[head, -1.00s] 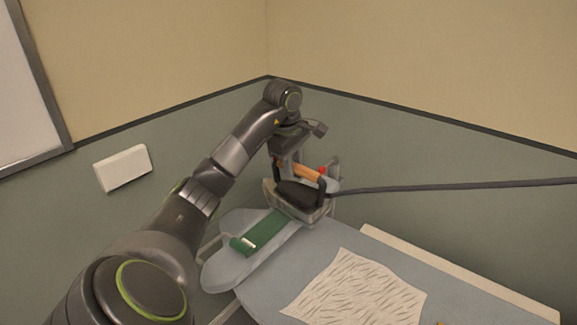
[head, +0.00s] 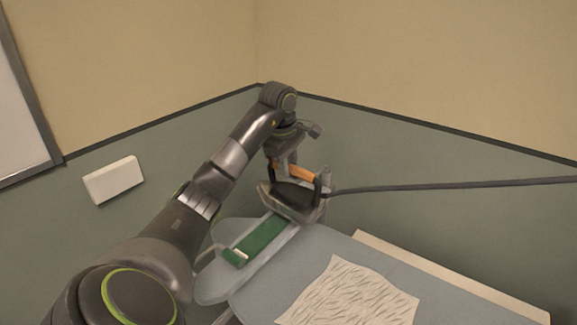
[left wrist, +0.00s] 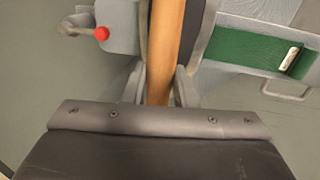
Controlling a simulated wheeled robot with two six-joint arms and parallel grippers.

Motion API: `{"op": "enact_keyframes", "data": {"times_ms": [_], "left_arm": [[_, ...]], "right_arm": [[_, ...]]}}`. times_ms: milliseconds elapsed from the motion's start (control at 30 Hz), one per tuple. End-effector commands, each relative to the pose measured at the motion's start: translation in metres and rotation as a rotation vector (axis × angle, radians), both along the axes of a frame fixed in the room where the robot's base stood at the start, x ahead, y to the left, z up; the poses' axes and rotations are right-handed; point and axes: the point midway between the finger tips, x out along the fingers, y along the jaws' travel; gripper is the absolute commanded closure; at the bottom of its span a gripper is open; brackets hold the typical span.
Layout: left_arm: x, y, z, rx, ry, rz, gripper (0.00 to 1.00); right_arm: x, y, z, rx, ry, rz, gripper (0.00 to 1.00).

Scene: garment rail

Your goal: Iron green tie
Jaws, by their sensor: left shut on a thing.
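The green tie (head: 258,240) lies flat along a narrow grey board at the left end of the ironing surface. A pale label or clip shows at its near end. The tie also shows in the left wrist view (left wrist: 258,50). The iron (head: 293,195) has a dark body and an orange-brown handle, which also shows in the left wrist view (left wrist: 165,45). It is at the far end of the tie and hides that end; I cannot tell whether it touches the cloth. My left gripper (head: 287,168) is shut on the iron's handle. My right gripper is not in view.
A dark cord or hose (head: 450,186) runs from the iron to the right edge. A white patterned cloth (head: 350,295) lies on the wider blue-grey board (head: 320,250). Walls meet in a corner behind. A white box (head: 114,180) is on the left wall.

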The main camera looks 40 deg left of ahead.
Motion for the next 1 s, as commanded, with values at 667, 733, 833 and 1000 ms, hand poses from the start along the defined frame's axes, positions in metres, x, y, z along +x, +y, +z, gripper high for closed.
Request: {"op": "enact_keyframes", "data": {"times_ms": [667,733,833,1000], "left_arm": [[0.001,0.0,0.056,0.003,-0.008,-0.002,1.0],[0.001,0.0,0.055,0.003,-0.008,-0.002,1.0],[0.001,0.0,0.054,0.003,-0.008,-0.002,1.0],[0.001,0.0,0.053,0.003,-0.008,-0.002,1.0]], "right_arm": [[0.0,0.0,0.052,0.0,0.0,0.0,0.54],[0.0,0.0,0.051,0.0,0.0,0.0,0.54],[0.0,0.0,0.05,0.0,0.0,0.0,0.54],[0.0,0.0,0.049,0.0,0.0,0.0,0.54]]}}
